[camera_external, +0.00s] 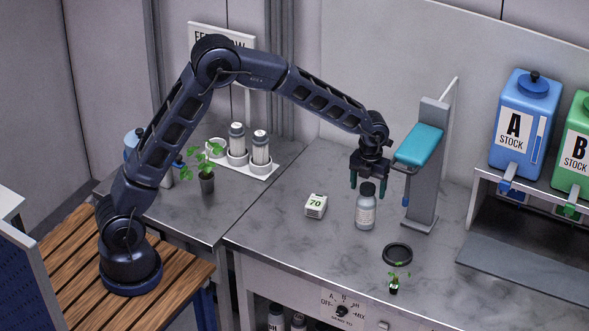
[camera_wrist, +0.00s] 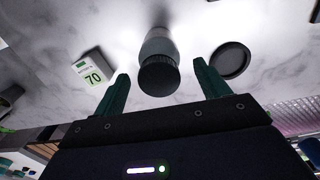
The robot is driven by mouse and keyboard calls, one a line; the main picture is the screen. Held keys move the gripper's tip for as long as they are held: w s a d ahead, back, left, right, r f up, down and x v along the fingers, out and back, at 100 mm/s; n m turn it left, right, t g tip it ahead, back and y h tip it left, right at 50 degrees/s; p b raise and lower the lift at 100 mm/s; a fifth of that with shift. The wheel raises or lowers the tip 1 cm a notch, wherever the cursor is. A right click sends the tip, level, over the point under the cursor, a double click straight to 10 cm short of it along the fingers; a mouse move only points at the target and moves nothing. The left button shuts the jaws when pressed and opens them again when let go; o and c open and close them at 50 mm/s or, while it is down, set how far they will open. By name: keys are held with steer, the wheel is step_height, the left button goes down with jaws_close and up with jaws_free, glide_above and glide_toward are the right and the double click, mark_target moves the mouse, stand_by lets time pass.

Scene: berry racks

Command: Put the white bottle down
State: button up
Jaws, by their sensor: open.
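The white bottle (camera_external: 366,212) with a dark cap stands upright on the grey marbled counter. It also shows in the wrist view (camera_wrist: 158,45), with its dark cap towards the camera, between and beyond the fingertips. My gripper (camera_external: 368,184) is above and just behind the bottle in the external view. Its green fingers are spread open in the wrist view (camera_wrist: 162,82), with a gap on each side of the cap. Nothing is held. In the external view the bottle's cap partly overlaps the gripper, so their exact spacing is hard to tell.
A small white box marked 70 (camera_external: 316,206) stands left of the bottle. A black ring (camera_external: 397,253) and a small potted seedling (camera_external: 394,285) are in front. A grey stand with a teal part (camera_external: 425,170) rises close on the right. Counter between the box and left edge is clear.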

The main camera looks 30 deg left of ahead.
step_height(320, 180, up, 9)
steer(key=shift+f, duration=0.1)
steer(key=s+a+r+n+t, duration=0.1)
steer(key=s+a+r+n, duration=0.35)
steer(key=a, duration=0.65)
steer(key=s+a+r+n+t, duration=0.1)
steer(key=a+r+n, duration=0.55)
steer(key=a, duration=0.35)
steer(key=s+a+r+n, duration=0.2)
steer(key=a+r+n, duration=0.3)
steer(key=a, duration=0.6)
steer(key=s+a+f+n+t, duration=0.1)
steer(key=s+a+f+n, duration=0.1)
steer(key=s+a+n, duration=0.7)
steer(key=s+a+f+n+t, duration=0.1)
steer(key=s+a+f+n, duration=0.1)
steer(key=s+a+n, duration=0.8)
steer(key=s+n, duration=0.1)
steer(key=s, duration=0.1)
steer(key=shift+s+t, duration=0.3)
